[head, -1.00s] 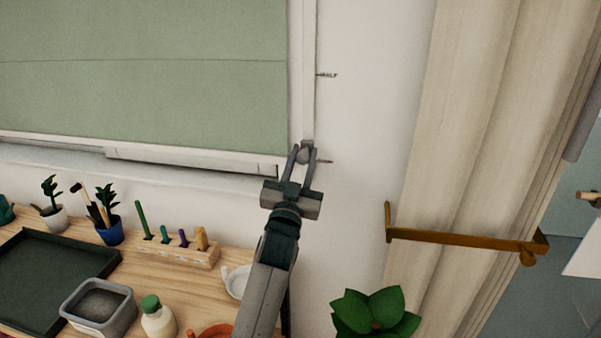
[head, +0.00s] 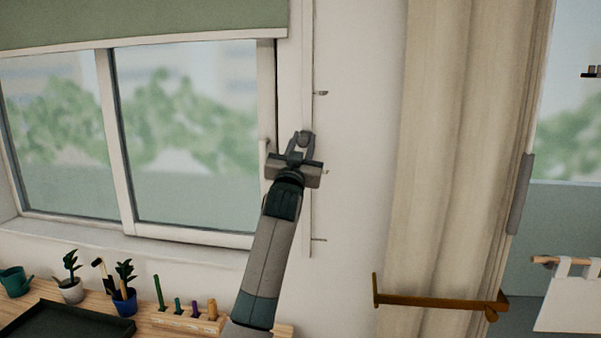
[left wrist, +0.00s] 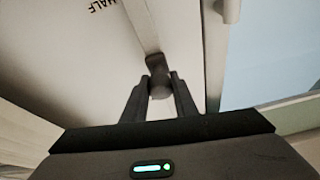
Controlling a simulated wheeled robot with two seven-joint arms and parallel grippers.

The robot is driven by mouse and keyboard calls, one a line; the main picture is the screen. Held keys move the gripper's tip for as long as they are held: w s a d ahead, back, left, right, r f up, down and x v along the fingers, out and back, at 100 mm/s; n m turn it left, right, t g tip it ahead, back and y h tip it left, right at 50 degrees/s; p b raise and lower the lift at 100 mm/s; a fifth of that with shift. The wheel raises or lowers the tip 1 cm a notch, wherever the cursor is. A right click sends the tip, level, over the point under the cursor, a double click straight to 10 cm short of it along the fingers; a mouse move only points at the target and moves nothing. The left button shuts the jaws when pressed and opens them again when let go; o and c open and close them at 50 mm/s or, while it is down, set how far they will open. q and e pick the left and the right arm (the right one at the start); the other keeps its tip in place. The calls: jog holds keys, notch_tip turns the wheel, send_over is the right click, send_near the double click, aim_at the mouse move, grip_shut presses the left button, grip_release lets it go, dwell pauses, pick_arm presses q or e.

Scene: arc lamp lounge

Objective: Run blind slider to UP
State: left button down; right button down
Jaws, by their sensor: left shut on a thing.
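The slider knob (head: 305,138) is a grey rounded piece on a pale vertical track (head: 307,205) on the wall beside the window. My left gripper (head: 303,142) is shut on the knob; the left wrist view shows the knob (left wrist: 158,80) between its fingers. The knob sits between the top mark (head: 321,93) and the middle mark (head: 326,172). The mark words are too small to read in the head view; "HALF" (left wrist: 103,5) shows upside down in the left wrist view. The green blind (head: 140,22) covers only the window's top. My right gripper is not in view.
A beige curtain (head: 450,130) with a brass holdback (head: 440,299) hangs to the right. Below the window, a wooden table (head: 145,325) holds potted plants, a dark tray (head: 70,322) and a pen block (head: 190,320). The wall right of the track is clear.

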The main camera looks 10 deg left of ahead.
pick_arm(q)
notch_tip(320, 180, up, 12)
jog(key=p, duration=0.3)
jog(key=shift+r, duration=0.3)
jog(key=shift+s, duration=0.1)
jog(key=c, duration=1.7)
grip_release()
jog(key=shift+r, duration=0.1)
jog(key=shift+o, duration=1.3)
jog(key=shift+f, duration=0.2)
jog(key=shift+f, duration=0.1)
